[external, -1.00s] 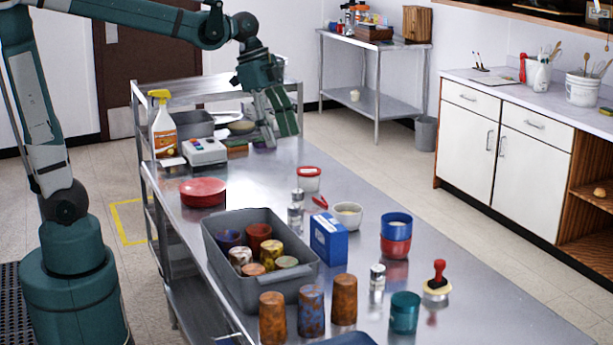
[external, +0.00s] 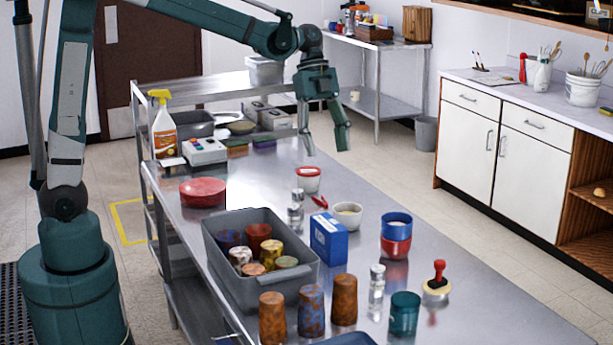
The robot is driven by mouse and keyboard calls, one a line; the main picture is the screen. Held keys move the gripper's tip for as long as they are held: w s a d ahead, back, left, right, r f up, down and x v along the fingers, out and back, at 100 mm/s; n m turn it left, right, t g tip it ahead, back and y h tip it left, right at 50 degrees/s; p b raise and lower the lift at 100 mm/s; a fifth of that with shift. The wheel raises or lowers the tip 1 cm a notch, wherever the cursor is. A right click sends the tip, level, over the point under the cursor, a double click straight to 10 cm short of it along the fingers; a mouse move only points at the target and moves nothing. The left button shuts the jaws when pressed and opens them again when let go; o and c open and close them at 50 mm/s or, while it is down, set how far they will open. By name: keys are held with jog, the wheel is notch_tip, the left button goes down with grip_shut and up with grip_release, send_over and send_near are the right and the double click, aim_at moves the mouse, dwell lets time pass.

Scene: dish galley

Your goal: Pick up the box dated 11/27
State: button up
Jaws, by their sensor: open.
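A blue box (external: 328,239) with a white label on its top and side stands upright on the steel table, right of the grey bin. Any date on it is too small to read. Two small grey boxes (external: 265,115) stand at the far end of the table by the shelf; no date is legible on them either. My gripper (external: 326,142) is open and empty, fingers pointing down, above the far part of the table. It is well behind and above the blue box.
A grey bin (external: 262,293) holds several cups. Around the blue box stand a white bowl (external: 347,215), a salt shaker (external: 296,211), stacked blue and red cups (external: 396,236) and a red-handled stamp (external: 438,285). A spray bottle (external: 163,128) stands far left.

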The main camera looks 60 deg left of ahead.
aim_at(327, 222)
notch_tip(327, 222, down, 23)
jog(key=shift+w+d+r, duration=0.1)
jog(key=shift+w, duration=0.05)
jog(key=shift+x, duration=1.25)
jog(key=shift+d, duration=0.1)
jog(key=shift+x, duration=2.55)
jog(key=shift+w, duration=0.2)
jog(key=shift+f+b, duration=0.3)
jog(key=shift+b, duration=0.3)
jog(key=c, duration=1.2)
